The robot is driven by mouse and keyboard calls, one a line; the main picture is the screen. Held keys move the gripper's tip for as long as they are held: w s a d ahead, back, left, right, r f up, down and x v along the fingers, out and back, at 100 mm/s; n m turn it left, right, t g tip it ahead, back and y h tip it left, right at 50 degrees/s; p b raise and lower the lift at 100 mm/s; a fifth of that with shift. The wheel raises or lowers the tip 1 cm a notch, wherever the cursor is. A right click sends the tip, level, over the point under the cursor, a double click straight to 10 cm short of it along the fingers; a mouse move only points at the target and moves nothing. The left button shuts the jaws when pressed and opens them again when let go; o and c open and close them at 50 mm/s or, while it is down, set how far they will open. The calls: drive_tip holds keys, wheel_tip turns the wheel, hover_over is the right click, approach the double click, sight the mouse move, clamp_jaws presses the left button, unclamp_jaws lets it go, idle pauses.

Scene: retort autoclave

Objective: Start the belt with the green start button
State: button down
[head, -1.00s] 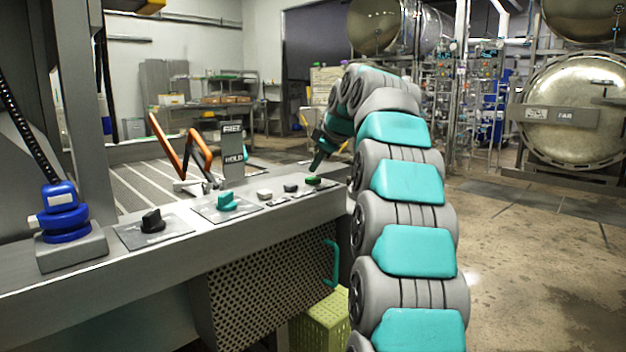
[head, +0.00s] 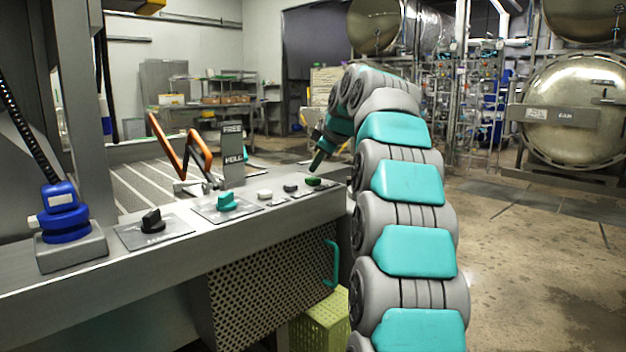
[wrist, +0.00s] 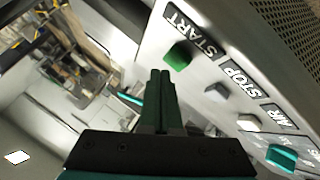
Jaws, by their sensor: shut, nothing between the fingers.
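The green start button (head: 313,181) sits at the right end of the row on the grey console (head: 290,207). In the wrist view the green button (wrist: 178,56) lies beside the START label (wrist: 192,30). My gripper (head: 316,168) is shut and empty, pointing down just above the button in the head view. In the wrist view its fingertips (wrist: 161,74) are close to the button, just left of and below it. I cannot tell whether they touch it.
A dark stop button (head: 290,188), a white button (head: 264,194), a teal knob (head: 226,202) and a black knob (head: 152,221) line the console. An orange lever (head: 190,150) and a FREE/HOLD sign (head: 233,145) stand behind. A green crate (head: 322,322) sits below.

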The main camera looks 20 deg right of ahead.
drive_tip(key=shift+f, duration=0.1)
idle(0.3)
drive_tip(key=shift+f+b, duration=0.3)
drive_tip(key=shift+b, duration=0.1)
